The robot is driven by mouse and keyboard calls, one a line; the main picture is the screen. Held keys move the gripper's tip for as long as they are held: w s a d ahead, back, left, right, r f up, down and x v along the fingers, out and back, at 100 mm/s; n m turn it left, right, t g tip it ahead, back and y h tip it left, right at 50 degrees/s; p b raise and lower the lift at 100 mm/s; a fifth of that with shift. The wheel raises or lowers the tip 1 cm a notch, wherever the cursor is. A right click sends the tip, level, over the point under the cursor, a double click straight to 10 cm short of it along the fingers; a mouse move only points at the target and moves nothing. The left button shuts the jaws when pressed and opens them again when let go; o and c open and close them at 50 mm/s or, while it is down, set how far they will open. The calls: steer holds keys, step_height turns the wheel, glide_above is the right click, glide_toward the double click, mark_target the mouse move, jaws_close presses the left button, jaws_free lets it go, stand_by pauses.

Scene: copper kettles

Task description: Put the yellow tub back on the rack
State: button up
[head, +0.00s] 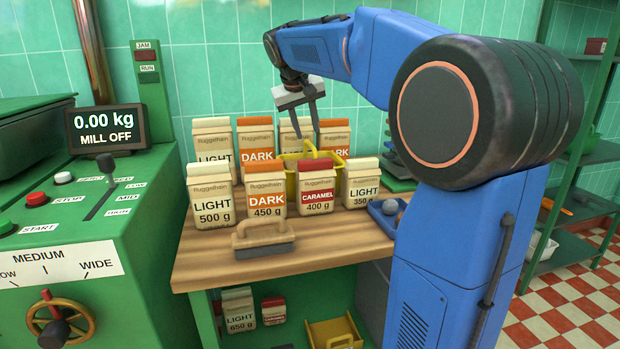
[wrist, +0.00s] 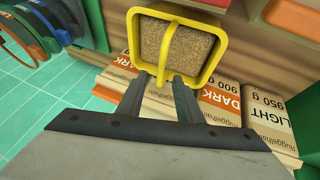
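The yellow tub (head: 290,185) stands on the wooden table among the paper bags, largely hidden behind the front row in the head view. In the wrist view the tub (wrist: 218,80) is filled with brown grains, and its arched yellow handle (wrist: 170,45) crosses over the top. My gripper (head: 306,141) points down above the tub. In the wrist view its two fingers (wrist: 161,76) are apart, with the lower end of the handle showing between their tips. Contact cannot be told. The green rack (head: 590,240) stands at the right, partly hidden by my arm.
Bags labelled LIGHT (head: 213,200), DARK (head: 265,195) and CARAMEL (head: 316,195) stand close in front of the tub, with more behind. A brush (head: 264,240) lies at the table front. A blue tray (head: 382,214) is at right. A yellow bin (head: 333,333) sits below.

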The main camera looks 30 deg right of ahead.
mark_target(310, 143)
steer(key=shift+x, duration=3.75)
steer(key=shift+s+a+f, duration=0.1)
steer(key=shift+s+a, duration=0.05)
jaws_close()
